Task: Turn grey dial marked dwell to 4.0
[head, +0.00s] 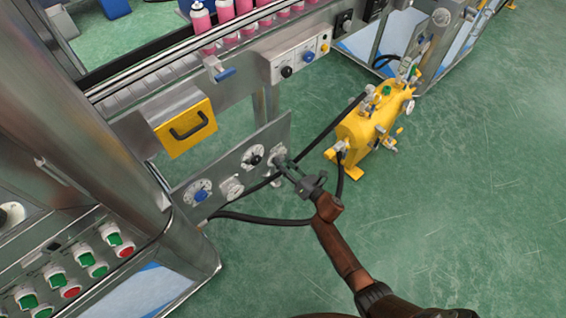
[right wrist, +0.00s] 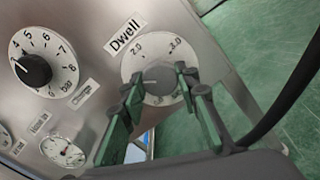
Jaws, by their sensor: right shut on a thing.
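The grey dwell dial (right wrist: 157,78) sits on a grey metal panel, under a label reading "Dwell" (right wrist: 125,37) in the right wrist view. Its white scale shows 2.0 at upper left and 3.0 at upper right; lower marks are partly covered by a finger. I cannot read the pointer's setting clearly. My right gripper (right wrist: 156,86) has its green-padded fingers on either side of the dial's knob, shut on it. In the head view the right gripper (head: 286,167) reaches the dial (head: 279,156) at the panel's right end. My left gripper is not in view.
A black-knob dial (head: 252,156), a blue-knob dial (head: 198,192) and a gauge (head: 231,188) share the panel. A black hose (head: 262,218) runs below and behind it. A yellow machine (head: 360,128) stands to the right. Green floor (head: 460,210) is open at right.

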